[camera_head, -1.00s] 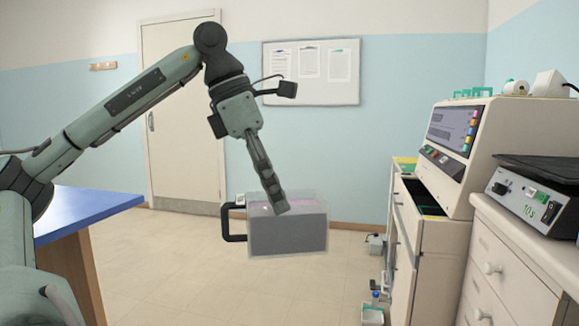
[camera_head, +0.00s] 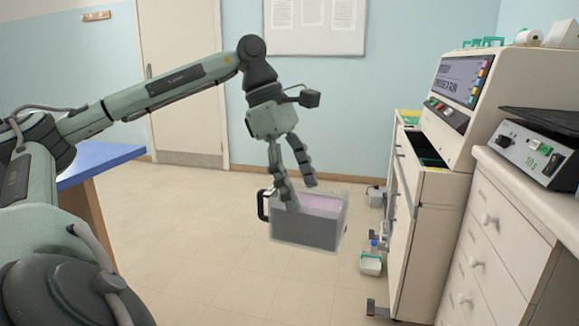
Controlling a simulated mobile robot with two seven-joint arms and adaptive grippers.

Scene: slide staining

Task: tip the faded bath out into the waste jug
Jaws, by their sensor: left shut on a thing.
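The bath (camera_head: 304,231) is a clear, grey-looking box with a black handle on its left side and a pale pink liquid surface showing at the top. My left gripper (camera_head: 301,195) is shut on its wall, with one finger in front and the other reaching behind the rim. It holds the bath in the air, roughly level, over open floor. I cannot pick out the waste jug for certain. My right gripper is not in view.
A white cabinet with a staining machine (camera_head: 447,100) stands at the right, beside a drawer unit (camera_head: 487,235). A small teal-edged container (camera_head: 371,265) is low beside the cabinet. A blue-topped table (camera_head: 105,160) is at the left. The floor between is clear.

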